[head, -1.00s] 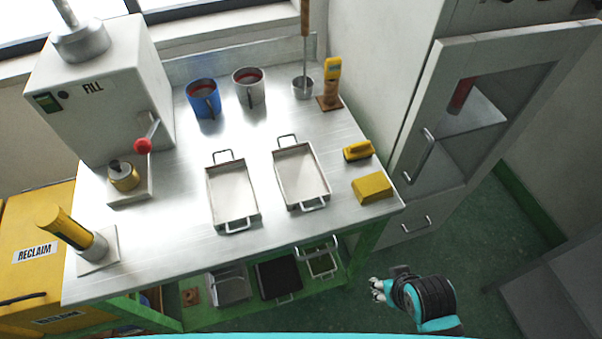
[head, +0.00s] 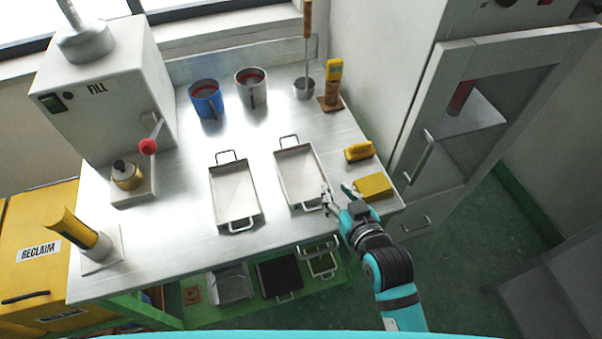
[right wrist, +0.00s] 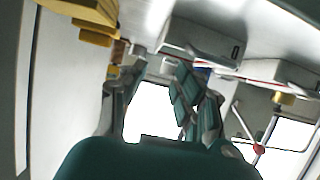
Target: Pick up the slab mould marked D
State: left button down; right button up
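Two shallow metal slab moulds with wire end handles lie on the steel table, a left one (head: 234,193) and a right one (head: 299,174). No letter on either is legible in the head view. My right gripper (head: 336,192) is open and empty, close to the near right corner of the right mould. Contact with it cannot be told. The right wrist view shows the open fingers (right wrist: 160,105) and pale mould walls beyond, the nearer one (right wrist: 205,42) with a small dark unreadable mark. My left gripper is not in view.
The fill machine (head: 100,100) is at the left. Several trays sit on the lower shelf, including a black one (head: 279,279).

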aim_at(321, 166)
jog(key=x, duration=0.6)
jog(key=p+x, duration=0.1)
jog(key=x, duration=0.3)
jog(key=shift+w+d+r, duration=0.1)
jog(key=shift+w+d, duration=0.1)
jog(key=shift+w+a+f+p, duration=0.15)
jog(key=shift+w+f+p, duration=0.15)
jog(key=shift+w, duration=0.15)
jog(key=shift+c, duration=0.7)
grip_shut()
jog(key=shift+r, duration=0.1)
